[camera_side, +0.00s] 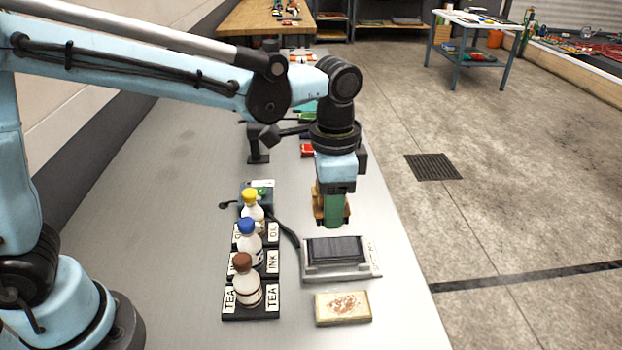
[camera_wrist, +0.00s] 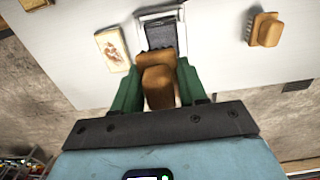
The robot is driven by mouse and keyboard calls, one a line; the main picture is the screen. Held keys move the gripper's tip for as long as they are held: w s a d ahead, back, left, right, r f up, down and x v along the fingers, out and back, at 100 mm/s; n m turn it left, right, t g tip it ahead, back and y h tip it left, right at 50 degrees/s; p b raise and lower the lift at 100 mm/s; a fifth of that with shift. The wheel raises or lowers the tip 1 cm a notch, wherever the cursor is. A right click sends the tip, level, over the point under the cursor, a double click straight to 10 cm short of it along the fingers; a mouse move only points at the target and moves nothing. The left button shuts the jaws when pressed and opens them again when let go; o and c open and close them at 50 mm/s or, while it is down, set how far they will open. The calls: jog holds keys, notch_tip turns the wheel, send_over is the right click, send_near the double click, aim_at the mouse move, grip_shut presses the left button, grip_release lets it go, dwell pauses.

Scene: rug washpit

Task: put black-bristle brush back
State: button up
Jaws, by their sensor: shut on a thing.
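My gripper (camera_side: 333,222) points down above the bench, its green fingers shut on a wooden-backed brush (camera_wrist: 158,88). The brush's wood also shows beside the fingers in the side view (camera_side: 318,207). The held brush is just above and behind a pale grey tray (camera_side: 340,272) with a dark ribbed pad; the tray also shows beyond the fingers in the wrist view (camera_wrist: 143,17). A second wooden brush (camera_wrist: 268,30), with dark bristles along one side, lies on the bench at the right of the wrist view.
A stained cream tile (camera_side: 342,307) lies in front of the tray. Brown-capped (camera_side: 246,284), blue-capped (camera_side: 248,245) and yellow-capped (camera_side: 251,209) bottles stand in a labelled black rack (camera_side: 250,314) to its left. The bench's right edge is close. Bare bench lies left of the rack.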

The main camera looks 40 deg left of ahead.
jog(key=shift+w+d+f, duration=0.15)
jog(key=shift+d+f, duration=0.15)
jog(key=shift+d, duration=0.4)
jog(key=shift+w+d+f, duration=0.15)
jog(key=shift+f, duration=0.1)
jog(key=w+a+f, duration=0.4)
jog(key=w+a, duration=0.1)
jog(key=w+a+f, duration=0.2)
jog(key=a+f, duration=0.1)
jog(key=shift+w+a, duration=0.1)
jog(key=shift+w, duration=0.3)
jog(key=shift+f, duration=1.9)
jog(key=o, duration=1.1)
jog(key=shift+f, duration=0.1)
